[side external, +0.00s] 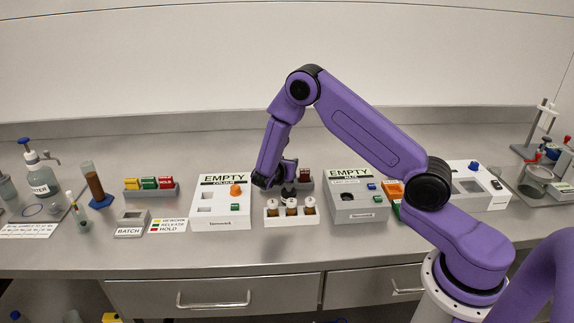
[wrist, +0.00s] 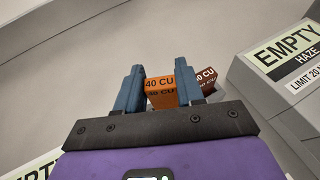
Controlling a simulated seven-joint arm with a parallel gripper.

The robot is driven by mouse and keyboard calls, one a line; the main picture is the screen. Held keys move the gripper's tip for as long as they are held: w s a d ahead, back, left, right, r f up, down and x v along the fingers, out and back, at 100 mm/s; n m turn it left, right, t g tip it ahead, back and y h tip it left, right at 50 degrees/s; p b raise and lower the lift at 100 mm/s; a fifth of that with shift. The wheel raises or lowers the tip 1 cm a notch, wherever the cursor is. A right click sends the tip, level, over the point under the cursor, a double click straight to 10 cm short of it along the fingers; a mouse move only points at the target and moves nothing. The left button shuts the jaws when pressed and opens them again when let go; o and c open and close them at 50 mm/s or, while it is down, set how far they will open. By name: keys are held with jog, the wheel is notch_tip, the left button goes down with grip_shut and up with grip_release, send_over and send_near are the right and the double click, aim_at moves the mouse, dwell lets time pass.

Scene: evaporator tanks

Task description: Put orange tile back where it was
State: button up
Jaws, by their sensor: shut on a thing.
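The orange tile (wrist: 160,90), marked "40 CU", is between the two blue fingers of my gripper (wrist: 160,82) in the wrist view. My gripper is shut on it. Just beyond and to the right is a brown tile (wrist: 205,80), whose marking is partly hidden and ends in "0 CU". In the side view my gripper (side external: 287,192) is low, behind the white vial block (side external: 291,220) and beside a grey rack with a dark red-brown tile (side external: 304,174). The orange tile is hidden there. I cannot tell whether it touches the rack.
The "EMPTY COLOUR" box (side external: 221,212) stands left of my gripper and the "EMPTY HAZE" box (side external: 357,208) right. The vial block with brown vials is close in front. A rack of yellow, green and red tiles (side external: 151,192) stands further left. Bench behind is clear.

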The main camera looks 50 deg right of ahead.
jog(key=shift+f, duration=0.3)
jog(key=shift+f, duration=0.4)
jog(key=o, duration=1.1)
jog(key=shift+r, duration=0.45)
jog(key=v, duration=1.2)
jog(key=s+a+r+m+g+y, duration=0.1)
jog(key=s+a+r+m+y, duration=0.1)
jog(key=s, duration=0.9)
jog(key=s+a+r+m+g+y, duration=0.2)
jog(key=s+y, duration=0.4)
jog(key=s, duration=0.5)
jog(key=s+a+r+m+g+y, duration=0.2)
jog(key=s+a+r+m+y, duration=0.1)
jog(key=s, duration=0.9)
jog(key=r+m+y, duration=0.1)
jog(key=m+y, duration=0.1)
jog(key=m, duration=0.1)
jog(key=shift+a+r, duration=0.15)
jog(key=shift+r, duration=0.1)
